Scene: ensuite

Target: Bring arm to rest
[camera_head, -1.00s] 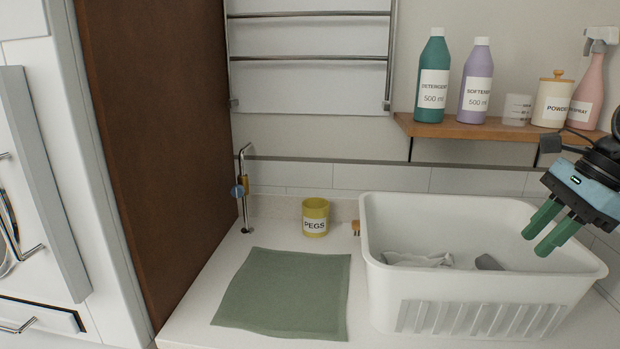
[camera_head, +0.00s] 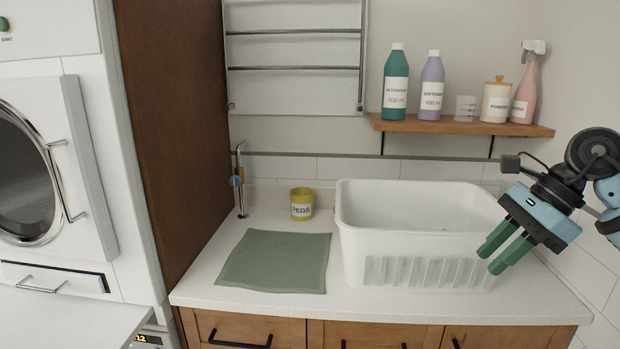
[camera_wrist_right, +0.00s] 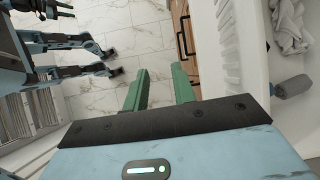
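My right arm comes in from the right in the head view. Its gripper (camera_head: 498,256) has green fingers that point down and left, just in front of the right end of the white basket (camera_head: 400,245). In the right wrist view the fingers of this gripper (camera_wrist_right: 160,88) stand apart with nothing between them. The basket's wall also shows in the right wrist view (camera_wrist_right: 258,45), to the right of the fingers, with light and grey cloth (camera_wrist_right: 294,86) inside.
The counter (camera_head: 195,290) holds a green cloth (camera_head: 275,262) and a yellow peg pot (camera_head: 301,204). A wooden shelf (camera_head: 450,127) with bottles is above the basket. A white front-loading machine (camera_head: 85,120) is at left. The floor (camera_wrist_right: 120,25) shows beneath the right gripper.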

